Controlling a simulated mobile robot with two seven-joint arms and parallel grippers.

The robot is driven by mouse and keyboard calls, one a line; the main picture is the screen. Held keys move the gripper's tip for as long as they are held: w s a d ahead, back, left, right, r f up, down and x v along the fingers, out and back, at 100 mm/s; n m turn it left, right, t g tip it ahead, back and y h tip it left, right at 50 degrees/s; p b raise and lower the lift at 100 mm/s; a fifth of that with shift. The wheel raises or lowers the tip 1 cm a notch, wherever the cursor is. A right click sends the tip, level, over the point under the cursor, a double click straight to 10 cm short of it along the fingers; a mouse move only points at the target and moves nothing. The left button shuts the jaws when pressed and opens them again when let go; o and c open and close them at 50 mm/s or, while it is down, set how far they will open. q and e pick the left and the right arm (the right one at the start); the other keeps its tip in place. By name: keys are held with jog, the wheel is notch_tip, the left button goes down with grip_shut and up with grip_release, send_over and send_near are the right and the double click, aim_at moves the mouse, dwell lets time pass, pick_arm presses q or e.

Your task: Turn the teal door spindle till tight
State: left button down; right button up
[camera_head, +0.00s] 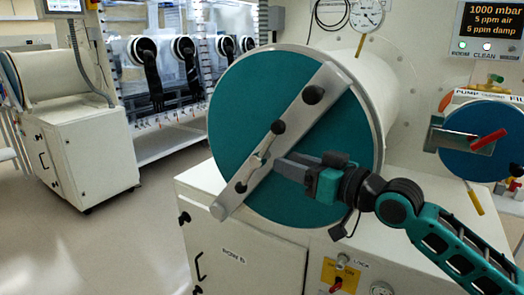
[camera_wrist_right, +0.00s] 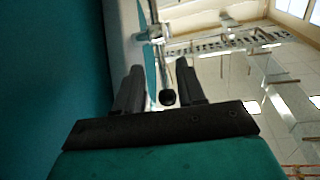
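The round teal door (camera_head: 235,100) closes the large white cylinder, with a grey bar (camera_head: 305,115) across it diagonally. At the door's middle is the metal spindle (camera_head: 262,157), with black ball ends (camera_head: 278,127) on its cross handle. My right gripper (camera_head: 278,166) points left at the spindle, close in front of the door. In the right wrist view my right gripper (camera_wrist_right: 158,72) has its fingers apart; a black ball end (camera_wrist_right: 168,97) and metal rod show in the gap, touching neither finger visibly. My left gripper is not in view.
A smaller blue door (camera_head: 485,140) with a red handle (camera_head: 488,140) is at the right. A gauge (camera_head: 367,14) and a display (camera_head: 490,22) sit above. A white cabinet (camera_head: 240,255) stands below the door.

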aim_at(262, 153)
jog(key=x, duration=0.8)
jog(key=shift+w+a, duration=0.1)
jog(key=shift+c, duration=0.5)
jog(key=shift+f, duration=0.1)
grip_shut()
